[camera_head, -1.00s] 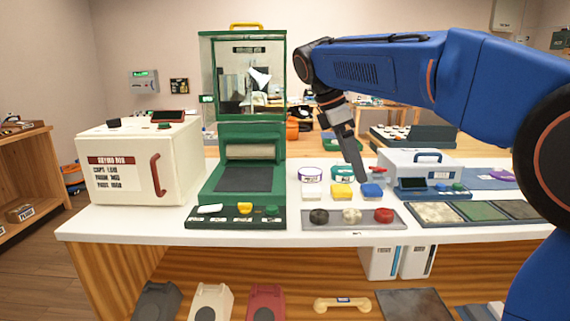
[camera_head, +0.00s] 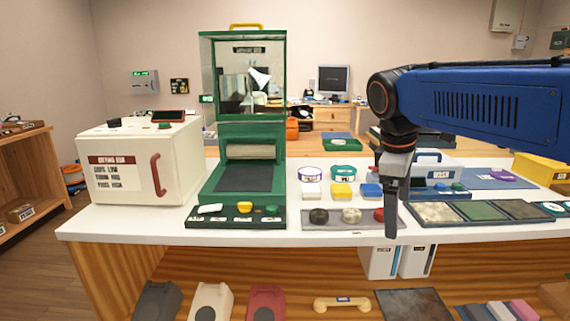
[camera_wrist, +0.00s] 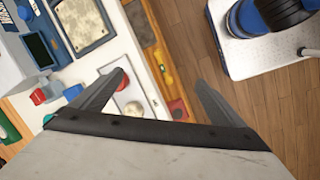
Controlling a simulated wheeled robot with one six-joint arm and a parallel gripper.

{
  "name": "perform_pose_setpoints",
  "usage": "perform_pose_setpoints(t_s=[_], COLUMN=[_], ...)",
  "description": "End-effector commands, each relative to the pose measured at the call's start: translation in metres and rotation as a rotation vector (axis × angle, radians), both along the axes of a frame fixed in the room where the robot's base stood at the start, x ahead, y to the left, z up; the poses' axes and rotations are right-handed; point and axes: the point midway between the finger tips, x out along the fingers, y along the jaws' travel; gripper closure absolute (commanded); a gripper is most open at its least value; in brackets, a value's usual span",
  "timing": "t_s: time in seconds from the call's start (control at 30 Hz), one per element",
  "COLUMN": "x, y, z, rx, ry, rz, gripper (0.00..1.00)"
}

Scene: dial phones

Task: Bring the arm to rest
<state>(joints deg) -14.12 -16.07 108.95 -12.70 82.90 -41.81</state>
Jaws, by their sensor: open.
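My blue arm reaches in from the right in the head view. My gripper (camera_head: 391,222) points down at the front edge of the white counter (camera_head: 330,238). It stands in front of the tray (camera_head: 328,225) of round knobs and partly hides the red knob (camera_head: 379,214). In the wrist view my gripper (camera_wrist: 163,88) shows two dark fingers spread wide apart, with nothing held between them. The red knob (camera_wrist: 122,80) and white knob (camera_wrist: 134,109) show near the left finger.
A green press with a glass case (camera_head: 242,185) and a white box with a red handle (camera_head: 145,165) stand to the left. A white device with a blue handle (camera_head: 440,165) stands behind my gripper. Sample tiles (camera_head: 485,211) lie to the right.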

Motion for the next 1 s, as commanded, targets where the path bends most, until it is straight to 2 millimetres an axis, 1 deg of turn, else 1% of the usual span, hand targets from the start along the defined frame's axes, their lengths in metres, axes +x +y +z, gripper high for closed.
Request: perform_pose_setpoints(t_s=[0.03, 0.2, 0.37, 0.5, 0.6, 0.7, 0.8, 0.9, 1.0], x=[-0.015, -0.056, -0.093, -0.125, -0.144, -0.159, -0.168, -0.173, -0.175], y=[-0.007, -0.022, -0.032, -0.038, -0.040, -0.042, -0.042, -0.042, -0.043], z=[-0.008, -0.042, -0.076, -0.110, -0.133, -0.153, -0.167, -0.174, -0.177], rx=[0.023, 0.113, 0.202, 0.283, 0.338, 0.385, 0.419, 0.437, 0.443], ry=[-0.025, -0.109, -0.187, -0.249, -0.290, -0.322, -0.343, -0.355, -0.360], rz=[-0.053, -0.247, -0.435, -0.604, -0.717, -0.810, -0.876, -0.912, -0.926], gripper=[0.06, 0.06, 0.06, 0.06, 0.06, 0.06, 0.06, 0.06, 0.06])
